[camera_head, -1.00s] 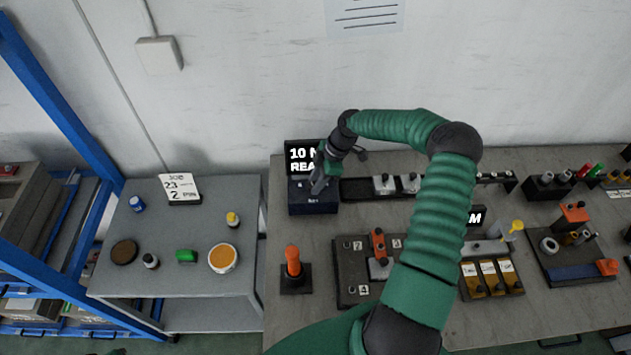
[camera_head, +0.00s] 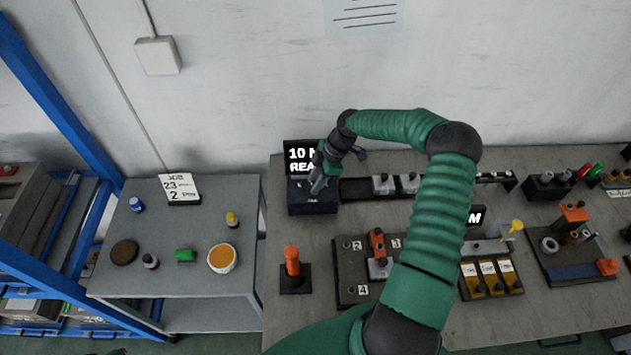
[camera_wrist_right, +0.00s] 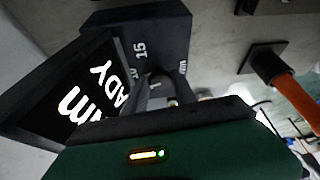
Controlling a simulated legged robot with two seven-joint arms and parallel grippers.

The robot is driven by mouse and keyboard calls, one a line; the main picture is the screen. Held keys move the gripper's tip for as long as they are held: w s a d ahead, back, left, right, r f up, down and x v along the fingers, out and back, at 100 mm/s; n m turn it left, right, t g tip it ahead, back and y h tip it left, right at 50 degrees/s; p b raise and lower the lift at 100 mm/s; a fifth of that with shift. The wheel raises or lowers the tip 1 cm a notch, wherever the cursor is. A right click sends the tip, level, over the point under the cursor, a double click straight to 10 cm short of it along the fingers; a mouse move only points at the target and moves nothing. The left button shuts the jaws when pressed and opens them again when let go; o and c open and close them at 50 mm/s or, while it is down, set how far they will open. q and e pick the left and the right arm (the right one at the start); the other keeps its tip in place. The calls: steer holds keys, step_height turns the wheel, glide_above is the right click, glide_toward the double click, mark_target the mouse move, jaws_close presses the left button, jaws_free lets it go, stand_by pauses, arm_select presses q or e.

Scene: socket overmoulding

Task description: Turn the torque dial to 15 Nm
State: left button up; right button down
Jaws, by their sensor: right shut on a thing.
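The torque unit (camera_head: 312,207) is a dark box at the back left of the bench. Its upright display (camera_head: 298,160) shows "10 N" and "REA", with the rest covered by my right gripper (camera_head: 317,187). The gripper is on top of the unit, shut on the dial, which it mostly hides. In the right wrist view the fingers (camera_wrist_right: 160,92) close around the dark dial. The mark "15" shows on the unit's face (camera_wrist_right: 160,25) beside the dial, and the display (camera_wrist_right: 85,95) reads "m" and "ADY". My left gripper is not in view.
An orange-handled tool (camera_head: 292,262) stands in front of the unit. A dark fixture plate (camera_head: 350,275) with numbered spots lies right of it. A black rail (camera_head: 352,190) with metal blocks is beside the unit. A side table (camera_head: 195,275) stands at left.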

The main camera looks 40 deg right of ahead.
steer(key=c, duration=1.2)
jaws_free()
steer(key=shift+w+d+r, duration=0.1)
steer(key=shift+w+r, duration=0.1)
steer(key=shift+w, duration=0.05)
steer(key=shift+o, duration=0.9)
steer(key=shift+s+f, duration=0.1)
